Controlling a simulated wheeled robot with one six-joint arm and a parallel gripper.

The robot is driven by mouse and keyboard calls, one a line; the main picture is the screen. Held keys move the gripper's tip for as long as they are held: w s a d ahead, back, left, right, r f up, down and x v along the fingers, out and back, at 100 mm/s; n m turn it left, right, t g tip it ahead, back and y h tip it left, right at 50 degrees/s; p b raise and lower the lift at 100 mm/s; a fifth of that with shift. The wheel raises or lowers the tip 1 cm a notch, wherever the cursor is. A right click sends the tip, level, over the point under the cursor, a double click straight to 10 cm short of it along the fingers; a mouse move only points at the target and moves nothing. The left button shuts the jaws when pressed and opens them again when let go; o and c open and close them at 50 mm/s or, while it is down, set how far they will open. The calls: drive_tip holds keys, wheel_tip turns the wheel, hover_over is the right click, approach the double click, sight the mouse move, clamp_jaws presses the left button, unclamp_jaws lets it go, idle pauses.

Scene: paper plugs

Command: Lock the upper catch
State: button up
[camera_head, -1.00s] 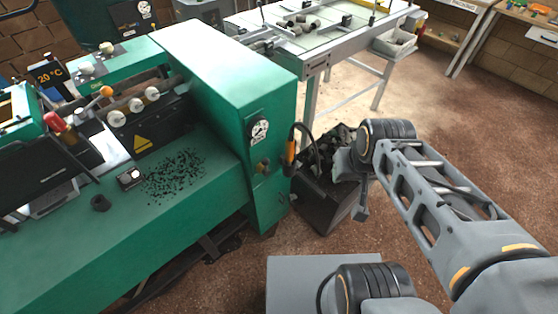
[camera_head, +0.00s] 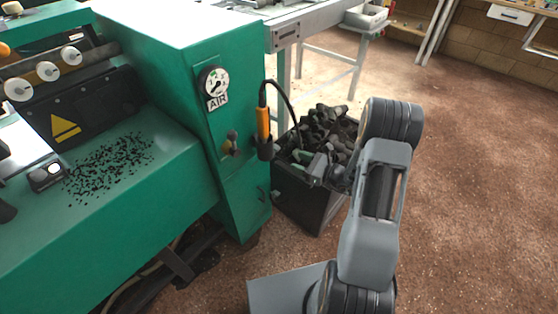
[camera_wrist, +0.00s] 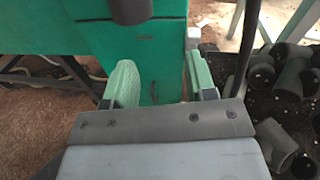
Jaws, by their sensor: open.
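The green machine (camera_head: 165,55) has an upright end cabinet with an air gauge (camera_head: 214,82). A small brass and dark fitting (camera_head: 231,143) sits below the gauge; I cannot tell whether it is the upper catch. A small dark mark (camera_head: 263,192) shows lower, on the side panel. In the wrist view the green panel (camera_wrist: 165,50) fills the space beyond my gripper, with a small dark slot (camera_wrist: 145,38) in it. No catch shows clearly there. My gripper (camera_wrist: 162,78) is open and empty, its green-tipped fingers apart. In the head view it hangs right of the cabinet.
An orange-handled tool (camera_head: 263,124) with a black cable sits in a holder on the cabinet corner, left of my gripper. A dark bin (camera_head: 300,196) heaped with dark plugs (camera_head: 326,125) stands below and behind it. The brown floor (camera_head: 480,190) at right is clear.

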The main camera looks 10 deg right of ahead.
sight(279, 148)
wheel_tip(279, 148, down, 5)
drive_tip(key=w+d+m+t+h+b, duration=0.1)
drive_tip(key=d+m+t+h, duration=0.1)
drive_tip(key=d+m+t, duration=0.1)
drive_tip(key=b+x, duration=0.2)
drive_tip(key=x, duration=1.1)
drive_tip(key=shift+w+a, duration=0.2)
drive_tip(key=c, duration=0.9)
drive_tip(key=shift+b, duration=0.3)
